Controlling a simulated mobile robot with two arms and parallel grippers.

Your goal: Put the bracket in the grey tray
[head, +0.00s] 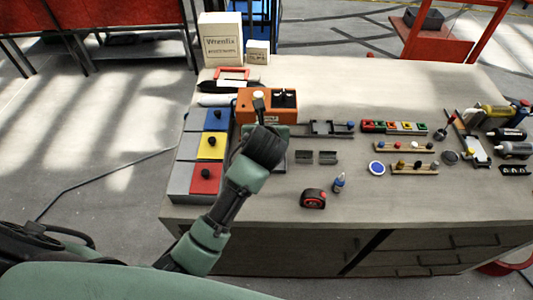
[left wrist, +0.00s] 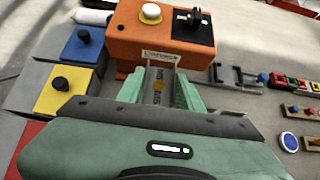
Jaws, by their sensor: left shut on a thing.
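My left gripper (head: 262,118) is over the left part of the bench, in front of the orange box. I cannot tell for sure which thing is the grey tray; two small dark grey open pieces (head: 327,157) lie right of the gripper. My right gripper is not in view.
The orange box (head: 245,103) with a white button stands just beyond the gripper. A grey unit (head: 180,178) with blue, yellow and red panels is to the left. A tape measure (head: 313,199) and small bottle (head: 339,182) are near the front.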

